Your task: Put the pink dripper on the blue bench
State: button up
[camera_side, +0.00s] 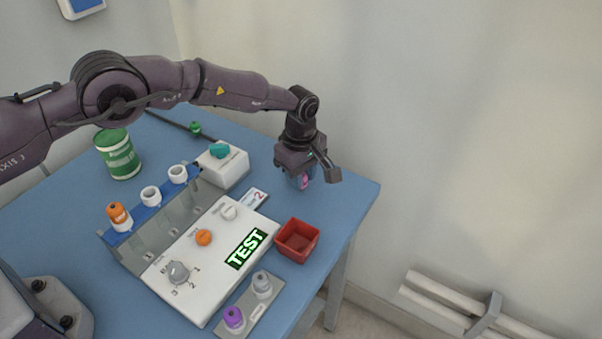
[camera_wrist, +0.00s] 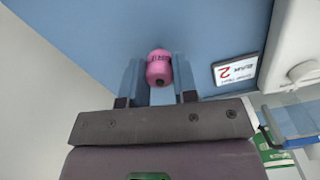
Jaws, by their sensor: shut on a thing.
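The pink dripper (camera_wrist: 158,68) is between the two fingers of my gripper (camera_wrist: 158,82) in the wrist view, and the jaws are shut on it. In the side view my gripper (camera_side: 302,180) points down near the right back edge of the blue bench (camera_side: 345,195), and a bit of pink shows between the fingers. The dripper is low, close to the bench top. I cannot tell whether it touches the bench. The bench also fills the upper part of the wrist view (camera_wrist: 100,30).
A red open box (camera_side: 297,240) stands in front of my gripper. A white panel (camera_side: 205,250) with knobs and a TEST display is to the left. A white box with a teal knob (camera_side: 221,162) and a card marked 2 (camera_side: 255,198) are close by. A green can (camera_side: 118,153) stands farther left.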

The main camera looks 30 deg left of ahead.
jog(key=shift+f, duration=0.15)
jog(key=o, duration=1)
notch_tip(320, 180, up, 12)
jog(key=shift+r, duration=0.15)
